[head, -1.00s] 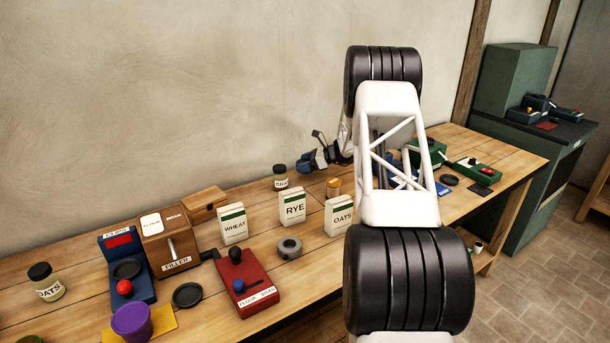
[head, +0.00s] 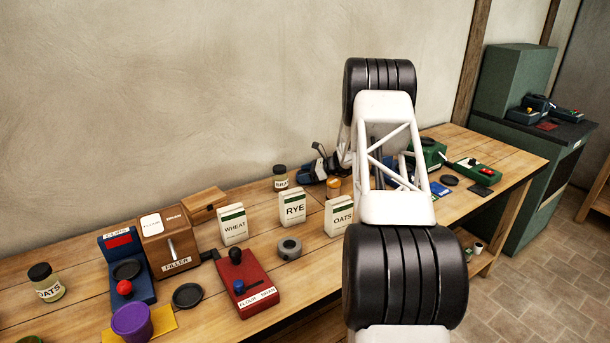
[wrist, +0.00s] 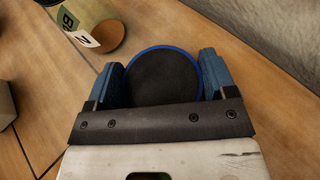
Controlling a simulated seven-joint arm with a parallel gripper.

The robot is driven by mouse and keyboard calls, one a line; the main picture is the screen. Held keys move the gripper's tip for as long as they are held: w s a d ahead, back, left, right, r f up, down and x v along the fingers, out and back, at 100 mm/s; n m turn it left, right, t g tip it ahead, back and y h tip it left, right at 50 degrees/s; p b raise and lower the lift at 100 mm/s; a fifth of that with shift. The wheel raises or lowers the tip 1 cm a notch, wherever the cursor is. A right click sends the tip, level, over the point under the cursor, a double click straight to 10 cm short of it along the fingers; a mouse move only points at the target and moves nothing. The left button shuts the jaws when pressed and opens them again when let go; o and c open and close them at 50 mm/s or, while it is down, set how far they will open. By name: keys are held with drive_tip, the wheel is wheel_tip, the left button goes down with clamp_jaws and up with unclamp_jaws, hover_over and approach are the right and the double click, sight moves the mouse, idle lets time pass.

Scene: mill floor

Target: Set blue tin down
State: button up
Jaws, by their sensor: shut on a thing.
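The blue tin (wrist: 163,78) shows from above in the wrist view, with a round dark top and a thin blue rim. My gripper (wrist: 159,84) is shut on it, one blue finger on each side. In the head view my gripper (head: 318,170) is low over the back of the wooden bench, beside a labelled jar. The tin cannot be told apart from the blue fingers there. Its underside is hidden, so I cannot tell whether it touches the bench.
The labelled jar (head: 281,177) stands close left of my gripper; it also shows in the wrist view (wrist: 92,24). An orange-lidded jar (head: 333,187) and the rye box (head: 293,208) stand nearer. Bare wood (wrist: 262,75) lies right of the tin in the wrist view.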

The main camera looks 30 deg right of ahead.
drive_tip(key=shift+f, duration=0.1)
drive_tip(key=o, duration=1.1)
drive_tip(key=v, duration=1.2)
